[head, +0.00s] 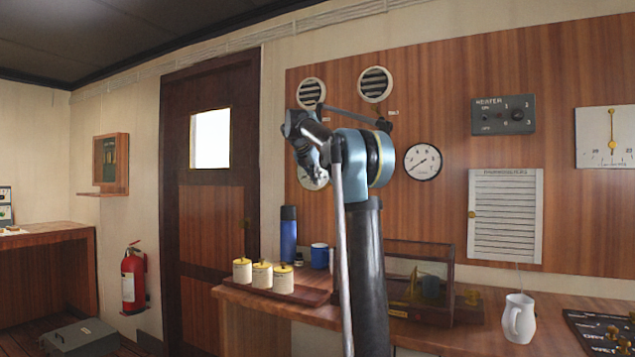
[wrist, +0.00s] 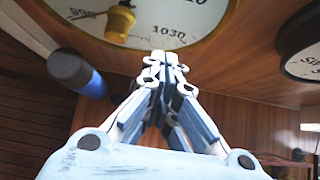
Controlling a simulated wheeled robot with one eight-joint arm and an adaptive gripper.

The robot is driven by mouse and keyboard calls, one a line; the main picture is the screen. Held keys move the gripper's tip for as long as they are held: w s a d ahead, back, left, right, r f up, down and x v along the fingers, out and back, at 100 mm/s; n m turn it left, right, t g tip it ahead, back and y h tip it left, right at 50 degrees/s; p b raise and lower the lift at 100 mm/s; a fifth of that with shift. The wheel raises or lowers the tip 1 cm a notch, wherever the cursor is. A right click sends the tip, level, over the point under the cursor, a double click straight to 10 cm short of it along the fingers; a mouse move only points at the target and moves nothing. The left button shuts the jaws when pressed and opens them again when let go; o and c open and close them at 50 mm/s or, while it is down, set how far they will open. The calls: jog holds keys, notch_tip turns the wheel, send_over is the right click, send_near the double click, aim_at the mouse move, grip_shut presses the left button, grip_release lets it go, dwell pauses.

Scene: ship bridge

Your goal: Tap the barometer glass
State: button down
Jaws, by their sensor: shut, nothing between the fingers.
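The barometer (wrist: 170,28) is a round white dial marked 1030 on the wood panel, at the top of the wrist view. A brass-coloured knob (wrist: 119,22) sits in front of its face. In the head view the barometer (head: 313,180) is mostly hidden behind my gripper (head: 318,170). My gripper, also in the wrist view (wrist: 165,62), is shut and empty. Its fingertips appear just at the lower rim of the dial. I cannot tell whether they touch the glass.
A second round gauge (head: 422,161) hangs to the right. Below on the counter stand a blue flask (head: 288,232), three yellow-lidded pots (head: 262,274), a blue mug (head: 319,256), a glazed case (head: 418,280) and a white jug (head: 519,318). Two round vents are above.

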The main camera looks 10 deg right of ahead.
jog(key=a+f+v, duration=0.1)
jog(key=v, duration=1)
jog(key=shift+s, duration=0.45)
